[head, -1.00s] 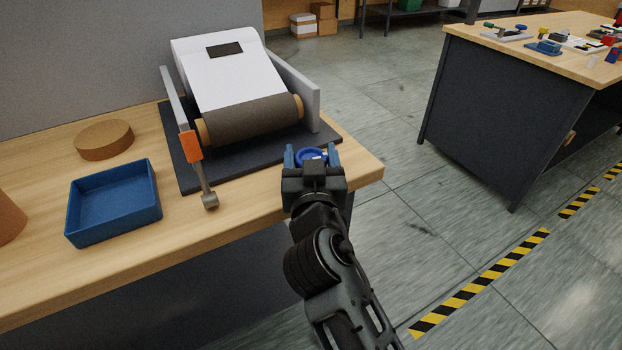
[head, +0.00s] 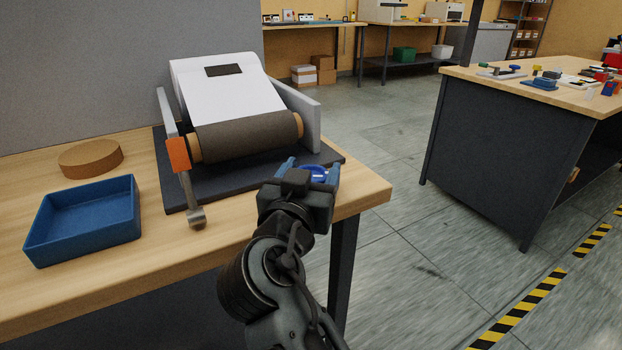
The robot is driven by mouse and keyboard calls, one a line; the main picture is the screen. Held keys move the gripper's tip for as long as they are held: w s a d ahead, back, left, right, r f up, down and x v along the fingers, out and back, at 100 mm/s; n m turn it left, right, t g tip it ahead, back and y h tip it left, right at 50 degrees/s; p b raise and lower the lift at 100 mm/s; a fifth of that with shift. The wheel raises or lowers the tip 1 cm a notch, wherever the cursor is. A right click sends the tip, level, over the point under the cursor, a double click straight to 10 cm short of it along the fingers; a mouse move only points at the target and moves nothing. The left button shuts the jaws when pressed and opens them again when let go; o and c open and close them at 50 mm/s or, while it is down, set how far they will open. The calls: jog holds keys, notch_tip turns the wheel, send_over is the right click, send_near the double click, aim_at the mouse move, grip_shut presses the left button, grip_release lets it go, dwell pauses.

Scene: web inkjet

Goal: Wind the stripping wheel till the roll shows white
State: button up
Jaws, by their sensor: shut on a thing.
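The machine's dark grey-brown roll (head: 246,138) has tan ends and lies across the front of the machine. A white web (head: 228,98) with a dark patch (head: 225,70) slopes up behind it; no white shows on the roll. A blue round wheel (head: 317,172) is at the front right of the machine's dark base (head: 225,183). My gripper (head: 312,174) is shut on this wheel, its blue fingers at either side. The gripper body hides the wheel's lower part, and I cannot tell how it joins the machine.
An orange block (head: 178,154) with a grey lever (head: 190,192) stands at the machine's left. A blue tray (head: 82,222) and a round tan disc (head: 90,158) lie further left on the wooden table (head: 110,275). Open floor separates it from a second bench (head: 500,150).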

dwell(0.3)
jog(key=o, duration=1)
jog(key=shift+s, duration=0.1)
jog(key=shift+c, duration=0.2)
jog(key=s+a, duration=0.1)
jog(key=s, duration=0.6)
jog(key=shift+s, duration=0.35)
jog(key=shift+a, duration=0.1)
